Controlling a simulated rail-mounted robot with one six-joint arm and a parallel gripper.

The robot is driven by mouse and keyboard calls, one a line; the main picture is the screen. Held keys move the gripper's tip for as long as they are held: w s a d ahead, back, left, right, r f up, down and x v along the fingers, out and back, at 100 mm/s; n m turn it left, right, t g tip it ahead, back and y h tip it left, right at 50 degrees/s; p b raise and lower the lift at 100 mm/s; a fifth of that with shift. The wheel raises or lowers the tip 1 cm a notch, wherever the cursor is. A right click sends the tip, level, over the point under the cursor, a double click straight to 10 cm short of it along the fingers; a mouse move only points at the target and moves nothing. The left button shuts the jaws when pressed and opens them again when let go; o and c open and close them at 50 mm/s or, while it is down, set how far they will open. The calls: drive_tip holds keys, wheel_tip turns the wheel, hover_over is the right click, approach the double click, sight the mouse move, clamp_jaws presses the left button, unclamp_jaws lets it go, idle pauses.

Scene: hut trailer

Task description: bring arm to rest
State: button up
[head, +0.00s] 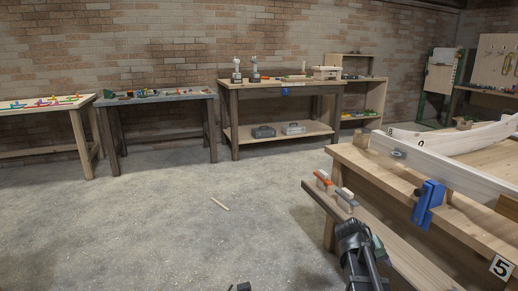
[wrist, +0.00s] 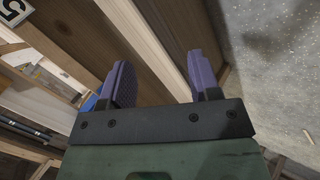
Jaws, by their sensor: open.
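My gripper (wrist: 162,78) shows in the wrist view with its two purple ribbed fingers spread apart and nothing between them. A wooden beam or board edge of the workbench lies behind the fingers, and I cannot tell how far off it is. In the head view my dark arm reaches up from the bottom edge, right of the middle, beside the low shelf of the near workbench (head: 345,158). The fingers cannot be made out in that view.
The workbench carries a blue clamp (head: 428,204) and a pale boat-like frame (head: 470,138). Two brush-like tools (head: 334,188) lie on its lower board (head: 375,235). A small stick (head: 220,203) lies on the open concrete floor. Several tables stand along the brick wall.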

drive_tip(key=s+a+f+n+y, duration=0.15)
drive_tip(key=s+a+y, duration=0.25)
drive_tip(key=s+a, duration=0.45)
drive_tip(key=s+a+f+y, duration=0.2)
drive_tip(key=s+a+y, duration=0.25)
drive_tip(key=a, duration=0.75)
wheel_tip(320, 180, up, 32)
drive_tip(key=p, duration=3.2)
drive_tip(key=shift+r+g+h+p, duration=0.15)
drive_tip(key=shift+g+h+p, duration=0.2)
drive_tip(key=shift+g, duration=0.05)
